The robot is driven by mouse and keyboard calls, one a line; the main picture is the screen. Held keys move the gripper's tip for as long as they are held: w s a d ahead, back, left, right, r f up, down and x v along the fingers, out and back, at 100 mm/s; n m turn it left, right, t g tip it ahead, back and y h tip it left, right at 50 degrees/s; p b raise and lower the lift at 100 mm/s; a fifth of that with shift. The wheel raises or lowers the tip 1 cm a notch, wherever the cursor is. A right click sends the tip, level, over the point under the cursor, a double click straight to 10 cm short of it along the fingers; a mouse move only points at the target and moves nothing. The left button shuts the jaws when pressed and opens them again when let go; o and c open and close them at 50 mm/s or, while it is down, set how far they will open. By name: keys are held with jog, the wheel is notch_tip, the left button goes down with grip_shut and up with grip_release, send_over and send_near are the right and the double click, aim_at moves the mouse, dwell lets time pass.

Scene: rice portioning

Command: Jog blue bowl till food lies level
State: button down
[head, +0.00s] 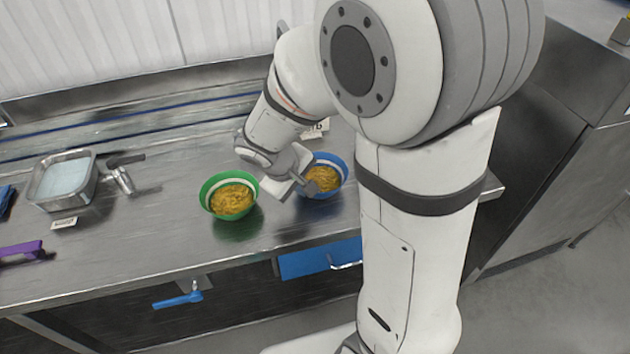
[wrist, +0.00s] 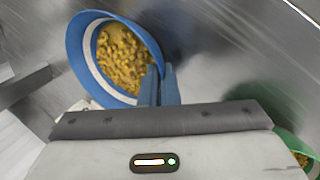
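The blue bowl (head: 342,167) stands on the steel counter, right of the green bowl, and holds yellow-brown food (head: 322,178). In the wrist view the blue bowl (wrist: 82,42) shows a white inner band, wide on the left. The food (wrist: 122,58) has a lumpy surface and lies more toward the gripper's side. My gripper (head: 307,187) is at the blue bowl's left rim. In the wrist view its fingers (wrist: 159,82) are close together, one inside and one outside the wall, pinching the rim. Whether the bowl is clear of the counter I cannot tell.
A green bowl (head: 216,183) with similar food stands close on the left. Farther left are a metal tub (head: 88,187), a scoop (head: 124,180), a small card (head: 64,223) and a purple-handled tool (head: 22,250). Another label (head: 316,129) stands behind the blue bowl.

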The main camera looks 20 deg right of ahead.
notch_tip(320, 180, up, 9)
jog(key=shift+r, duration=0.2)
jog(key=shift+f+b, duration=1.9)
jog(key=shift+f, duration=0.4)
jog(key=shift+w, duration=0.1)
